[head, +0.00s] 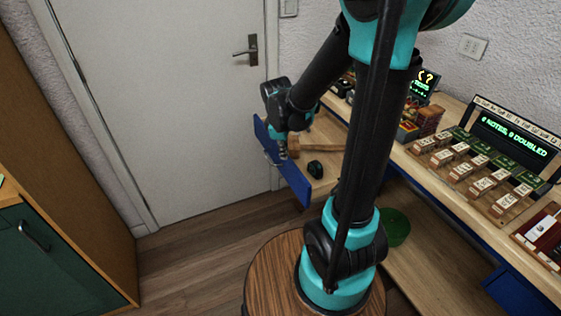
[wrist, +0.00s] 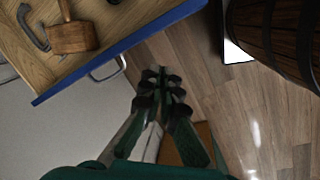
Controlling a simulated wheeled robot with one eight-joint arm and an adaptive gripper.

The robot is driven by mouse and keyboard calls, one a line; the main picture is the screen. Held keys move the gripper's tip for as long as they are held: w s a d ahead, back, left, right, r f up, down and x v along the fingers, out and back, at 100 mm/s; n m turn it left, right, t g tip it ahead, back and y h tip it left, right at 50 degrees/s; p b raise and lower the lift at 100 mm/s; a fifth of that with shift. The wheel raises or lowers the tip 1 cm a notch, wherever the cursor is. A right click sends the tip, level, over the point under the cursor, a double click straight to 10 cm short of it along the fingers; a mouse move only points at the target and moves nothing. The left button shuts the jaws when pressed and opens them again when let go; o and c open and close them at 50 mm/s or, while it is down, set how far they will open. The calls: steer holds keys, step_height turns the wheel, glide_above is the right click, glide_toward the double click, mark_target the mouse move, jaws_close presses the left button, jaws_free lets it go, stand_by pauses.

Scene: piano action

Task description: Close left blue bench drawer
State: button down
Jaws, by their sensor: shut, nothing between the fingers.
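The left blue bench drawer (head: 296,184) stands pulled out from the left end of the wooden bench. In the wrist view its blue front (wrist: 130,43) runs across the upper left, with a metal handle (wrist: 107,70) on its outer face. A wooden mallet (wrist: 72,36) lies inside, and a small black object (head: 316,169) sits in it too. My gripper (head: 283,152) is shut and empty. In the head view it overlaps the drawer front; in the wrist view its fingertips (wrist: 162,76) lie outside the front, near the handle. I cannot tell whether they touch it.
The bench top (head: 460,195) holds several lettered blocks and a green-lit display (head: 515,135). A green bowl (head: 396,227) is on the lower shelf. A white door (head: 165,100) stands behind the drawer, and a green-fronted cabinet (head: 60,265) is at left. The floor (head: 200,250) between is clear.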

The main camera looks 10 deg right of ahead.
mark_target(281, 160)
steer(key=w+a+f+n+g+h, duration=0.1)
steer(key=w+a+f+n+h, duration=0.15)
steer(key=w+a+n, duration=0.45)
steer(key=shift+n+y, duration=0.45)
steer(key=shift+n, duration=0.15)
steer(key=shift+w+d+f, duration=0.4)
steer(key=shift+d+f, duration=0.85)
steer(key=shift+f, duration=0.35)
steer(key=shift+w+d+f, duration=0.45)
steer(key=shift+d+f, duration=0.85)
steer(key=shift+f, duration=0.35)
steer(key=shift+w+d+f, duration=0.4)
steer(key=shift+d+f, duration=0.85)
steer(key=shift+f, duration=0.35)
steer(key=w+d, duration=0.3)
steer(key=d, duration=1)
steer(key=w+d, duration=0.4)
steer(key=d, duration=0.9)
steer(key=shift+a, duration=0.1)
